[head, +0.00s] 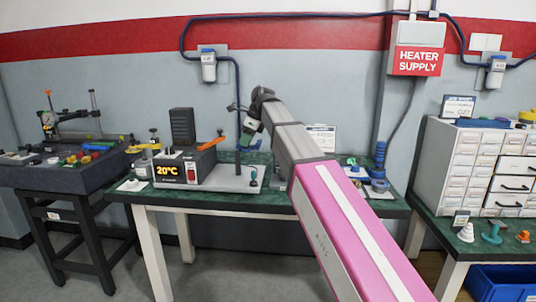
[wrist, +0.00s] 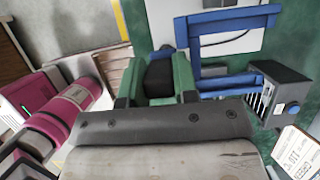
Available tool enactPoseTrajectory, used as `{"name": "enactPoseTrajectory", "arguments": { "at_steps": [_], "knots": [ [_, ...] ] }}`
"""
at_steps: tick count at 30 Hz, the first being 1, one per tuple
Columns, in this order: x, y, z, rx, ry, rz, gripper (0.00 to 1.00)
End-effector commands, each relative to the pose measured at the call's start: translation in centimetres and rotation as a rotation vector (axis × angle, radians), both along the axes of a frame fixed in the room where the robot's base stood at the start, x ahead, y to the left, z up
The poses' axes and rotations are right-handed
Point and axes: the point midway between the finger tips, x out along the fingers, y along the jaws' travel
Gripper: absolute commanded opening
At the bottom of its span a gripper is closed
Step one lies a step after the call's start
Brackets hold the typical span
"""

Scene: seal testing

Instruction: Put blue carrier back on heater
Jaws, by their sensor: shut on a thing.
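In the wrist view my gripper (wrist: 160,76) has green fingers closed around a dark piece. Blue bars of the blue carrier (wrist: 228,83) run from the fingers up and to the right, so the grip appears to be on the carrier; the exact contact is hidden. In the head view my gripper (head: 251,127) is small and dark, above the table and just right of the heater (head: 181,172). The heater is a black box with a "20°C" display.
An orange bar (head: 211,141) and a yellow bar (head: 146,147) sit by the heater. A pale base plate (head: 232,178) with an upright post is right of it. A blue stand (head: 378,170) is at the table's right. A grey box with a blue knob (wrist: 291,108) shows in the wrist view.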

Motion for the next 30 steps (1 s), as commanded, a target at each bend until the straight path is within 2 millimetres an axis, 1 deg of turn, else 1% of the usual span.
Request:
{"name": "enactPoseTrajectory", "arguments": {
  "at_steps": [1, 3, 6, 9, 14, 27, 30],
  "knots": [
    [1.1, 1.7, 0.8, 0.001, -0.001, 0.003, 0.0],
    [1.6, 3.3, 1.4, 0.001, -0.001, 0.002, 0.0],
    [2.1, 4.7, 2.0, 0.002, -0.001, 0.001, 0.0],
    [2.3, 5.6, 2.3, 0.002, -0.001, 0.0, 0.0],
    [2.2, 5.8, 1.9, 0.002, -0.001, -0.001, 0.0],
    [2.2, 5.7, -1.5, 0.001, -0.001, 0.0, 0.0],
    [2.2, 5.7, -1.9, 0.001, -0.001, 0.0, 0.0]
  ]
}}
